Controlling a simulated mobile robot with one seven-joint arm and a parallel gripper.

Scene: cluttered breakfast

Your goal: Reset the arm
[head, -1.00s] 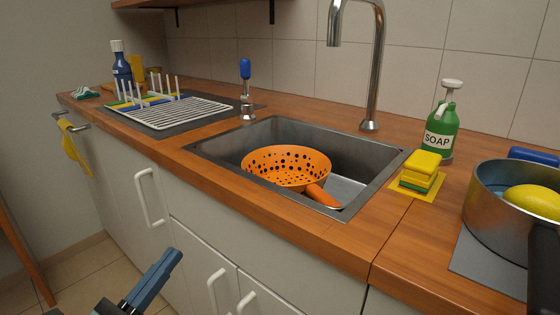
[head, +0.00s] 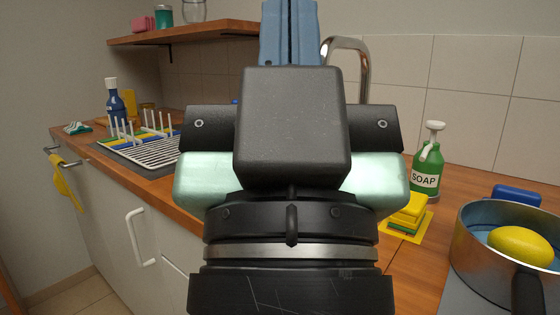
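My gripper (head: 290,30) fills the middle of the head view, raised close to the camera and pointing up. Its two blue fingers stand side by side with only a thin dark line between them, so it looks shut. Nothing shows between the fingers, though their tips are cut off by the top edge. The gripper body and wrist hide the sink, the orange colander and part of the tap.
A dish rack (head: 150,148) stands on the left counter, with a blue bottle (head: 115,100) behind. At right are a green soap bottle (head: 427,165), yellow sponges (head: 408,210) and a pot (head: 475,245) holding a yellow lemon (head: 520,245). A shelf (head: 190,34) hangs above.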

